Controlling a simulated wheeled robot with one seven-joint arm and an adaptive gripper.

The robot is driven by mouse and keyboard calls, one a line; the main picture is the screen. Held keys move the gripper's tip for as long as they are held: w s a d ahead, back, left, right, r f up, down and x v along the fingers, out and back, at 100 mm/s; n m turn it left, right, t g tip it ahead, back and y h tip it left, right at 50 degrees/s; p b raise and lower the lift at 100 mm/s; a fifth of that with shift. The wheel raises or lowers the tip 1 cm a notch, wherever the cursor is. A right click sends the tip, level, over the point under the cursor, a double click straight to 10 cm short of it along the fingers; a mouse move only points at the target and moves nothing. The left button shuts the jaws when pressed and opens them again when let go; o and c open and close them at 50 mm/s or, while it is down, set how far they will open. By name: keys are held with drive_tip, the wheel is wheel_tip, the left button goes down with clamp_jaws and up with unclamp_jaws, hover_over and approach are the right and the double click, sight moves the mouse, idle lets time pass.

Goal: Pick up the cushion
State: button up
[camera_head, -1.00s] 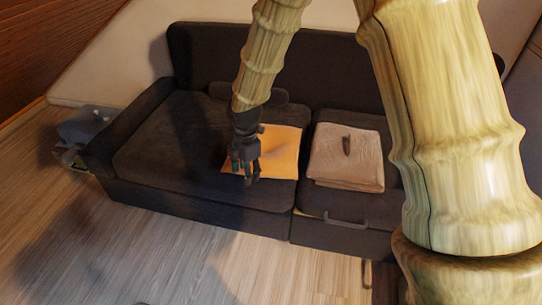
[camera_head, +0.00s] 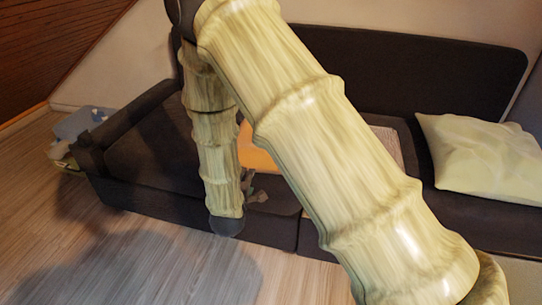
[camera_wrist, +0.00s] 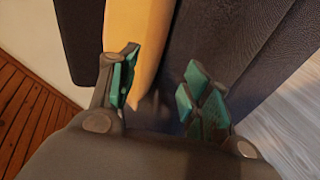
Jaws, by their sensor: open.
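An orange cushion (camera_head: 258,158) lies on the dark sofa seat, mostly hidden behind my arm. In the wrist view an orange-yellow edge, apparently this cushion (camera_wrist: 140,45), reaches between my fingers, closer to the left finger. My gripper (camera_wrist: 163,85) is open, with green pads apart and a gap to the right finger. In the head view my gripper (camera_head: 258,194) shows partly beside my forearm, near the seat's front edge. A pale yellow cushion (camera_head: 482,157) lies on the right of the sofa, away from my gripper.
The dark sofa (camera_head: 460,75) has a high back. A folded pinkish blanket (camera_head: 391,139) is mostly hidden behind my arm. A grey-blue object (camera_head: 84,122) stands left of the sofa. The wooden floor (camera_head: 150,260) in front is clear.

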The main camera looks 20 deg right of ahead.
drive_tip(key=s+d+m+t+h+b, duration=0.1)
drive_tip(key=s+d+t+h+b, duration=0.15)
drive_tip(key=s+h, duration=0.25)
drive_tip(key=shift+m+g, duration=0.3)
drive_tip(key=shift+g, duration=0.15)
drive_tip(key=b+x, duration=0.2)
drive_tip(key=x, duration=0.1)
drive_tip(key=b+x, duration=0.2)
drive_tip(key=x, duration=0.1)
drive_tip(key=b+x, duration=0.1)
drive_tip(key=x, duration=0.3)
drive_tip(key=shift+s+d+f+b, duration=0.15)
drive_tip(key=shift+s+d+b, duration=0.1)
drive_tip(key=shift+d+b, duration=0.15)
drive_tip(key=shift+w+d, duration=0.3)
drive_tip(key=shift+w, duration=0.1)
drive_tip(key=shift+c, duration=0.2)
clamp_jaws()
